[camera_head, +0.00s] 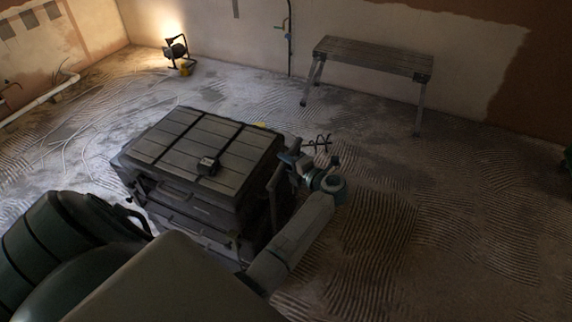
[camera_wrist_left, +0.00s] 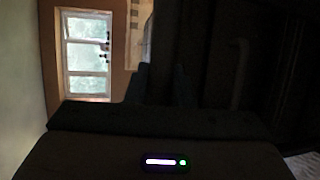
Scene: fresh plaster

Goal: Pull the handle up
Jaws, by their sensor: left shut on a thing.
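A dark tool chest (camera_head: 200,150) with a ribbed lid and drawers stands on the floor in the head view. A dark bar that looks like its handle (camera_head: 275,183) runs along its right side. My left gripper (camera_head: 290,158) reaches this side from the right and is shut on the handle near its upper end. The exact grip is small and dark. In the left wrist view my left gripper's fingers (camera_wrist_left: 163,85) are barely visible against the dark chest side (camera_wrist_left: 220,50); the held part cannot be made out. My right gripper is not in view.
A work platform (camera_head: 372,58) stands by the back wall, and a lit floor lamp (camera_head: 177,50) stands at the back left. The ridged floor right of the chest is clear. A window (camera_wrist_left: 87,53) shows in the wrist view.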

